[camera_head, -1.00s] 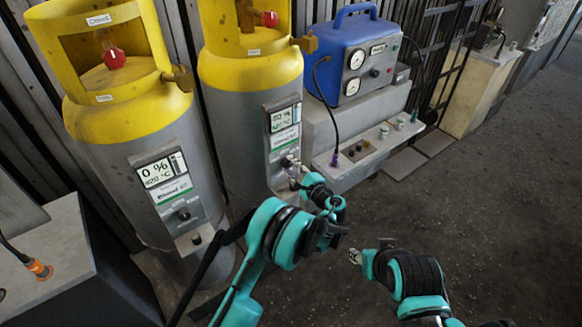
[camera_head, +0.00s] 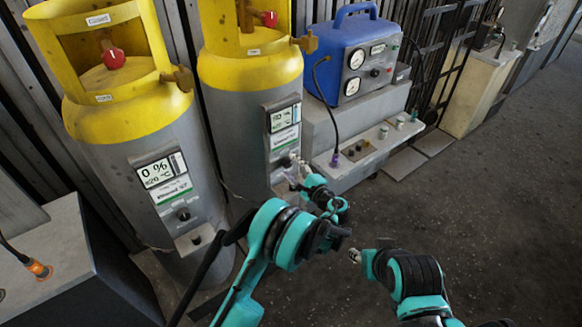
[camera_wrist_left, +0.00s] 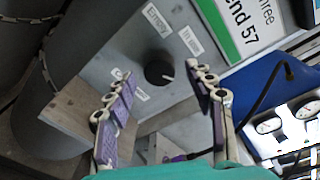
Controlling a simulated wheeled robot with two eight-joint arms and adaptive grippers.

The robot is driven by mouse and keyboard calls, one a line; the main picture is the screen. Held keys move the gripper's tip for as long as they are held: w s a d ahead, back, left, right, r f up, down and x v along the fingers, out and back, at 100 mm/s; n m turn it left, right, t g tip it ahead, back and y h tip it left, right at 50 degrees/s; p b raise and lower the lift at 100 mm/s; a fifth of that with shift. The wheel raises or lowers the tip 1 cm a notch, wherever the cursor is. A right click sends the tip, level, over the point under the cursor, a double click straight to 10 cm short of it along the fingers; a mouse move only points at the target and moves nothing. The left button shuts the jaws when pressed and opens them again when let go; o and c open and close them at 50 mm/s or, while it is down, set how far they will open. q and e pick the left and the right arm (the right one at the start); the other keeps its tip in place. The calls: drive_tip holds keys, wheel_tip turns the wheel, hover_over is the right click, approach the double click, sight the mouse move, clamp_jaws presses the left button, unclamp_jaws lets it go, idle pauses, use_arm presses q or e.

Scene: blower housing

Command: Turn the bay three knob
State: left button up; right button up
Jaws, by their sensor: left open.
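The bay three knob (camera_wrist_left: 158,73) is a round black dial with a white pointer mark in the left wrist view. It sits on a grey panel below a green-and-white label (camera_wrist_left: 240,25) reading "three" and "57". My left gripper (camera_wrist_left: 158,78) is open, with its purple-padded fingers on either side of the knob; whether they touch it I cannot tell. In the head view, my left gripper (camera_head: 295,172) is at the lower front of the second yellow-topped cylinder (camera_head: 250,75), covering the knob. My right gripper (camera_head: 355,256) is low over the floor; its jaws are too small to read.
Small labels, including "Empty" (camera_wrist_left: 157,17) and "In use" (camera_wrist_left: 190,40), surround the knob. Another yellow-topped cylinder (camera_head: 115,120) stands to the left. A blue gauge box (camera_head: 350,60) with a cable stands to the right. The floor (camera_head: 480,220) at right is clear.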

use_arm(q)
drive_tip(key=v, duration=0.6)
drive_tip(key=shift+s+d, duration=0.2)
drive_tip(key=shift+s, duration=0.05)
drive_tip(key=s+a+r+n+g+h, duration=0.2)
drive_tip(key=s+a+r+n+g, duration=0.25)
drive_tip(key=a, duration=0.45)
drive_tip(key=s+a+r+n+g+h, duration=0.25)
drive_tip(key=s+a+r, duration=0.4)
drive_tip(key=a, duration=0.35)
drive_tip(key=s+a+n+h, duration=0.1)
drive_tip(key=s+n, duration=0.4)
drive_tip(key=s, duration=0.6)
drive_tip(key=s+a+n+h, duration=0.2)
drive_tip(key=s+n+h, duration=0.1)
drive_tip(key=s, duration=0.8)
drive_tip(key=shift+s+f+n+h, duration=0.25)
drive_tip(key=shift+f+n+h, duration=0.1)
drive_tip(key=shift+n, duration=0.55)
